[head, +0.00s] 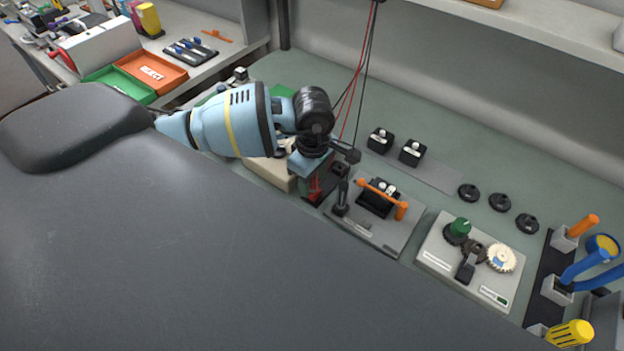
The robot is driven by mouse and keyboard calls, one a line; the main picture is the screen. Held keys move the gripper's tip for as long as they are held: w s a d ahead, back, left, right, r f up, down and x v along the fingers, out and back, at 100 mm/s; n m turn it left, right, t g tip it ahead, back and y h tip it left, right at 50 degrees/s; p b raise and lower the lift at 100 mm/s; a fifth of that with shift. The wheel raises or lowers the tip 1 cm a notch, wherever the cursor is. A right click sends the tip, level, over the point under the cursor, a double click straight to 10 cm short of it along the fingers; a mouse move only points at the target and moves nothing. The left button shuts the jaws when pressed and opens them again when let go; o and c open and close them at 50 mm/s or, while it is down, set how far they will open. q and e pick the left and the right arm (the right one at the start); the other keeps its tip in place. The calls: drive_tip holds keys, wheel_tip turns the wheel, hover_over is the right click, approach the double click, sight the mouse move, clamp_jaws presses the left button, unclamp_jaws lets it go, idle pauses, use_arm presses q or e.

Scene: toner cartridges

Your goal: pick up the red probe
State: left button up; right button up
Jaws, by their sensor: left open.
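A red shape (316,187), which may be the red probe, shows at a dark block just below my left gripper. Its outline is too small and too covered to be sure. A thin red lead (356,78) hangs from above beside a black lead, and both run down behind my left gripper. My left gripper (333,172) is open, pointing down over the bench close to the red shape. I cannot tell whether it touches it. My right gripper is not in view.
A grey plate (386,242) with a black cartridge part and orange handle lies right of the gripper. Further right are a pale gear fixture (440,266) and a tool rack (553,262). Black blocks (412,152) stand behind. Green and orange trays (150,72) lie far left.

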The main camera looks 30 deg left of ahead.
use_arm(q)
drive_tip(key=shift+c, duration=0.3)
clamp_jaws()
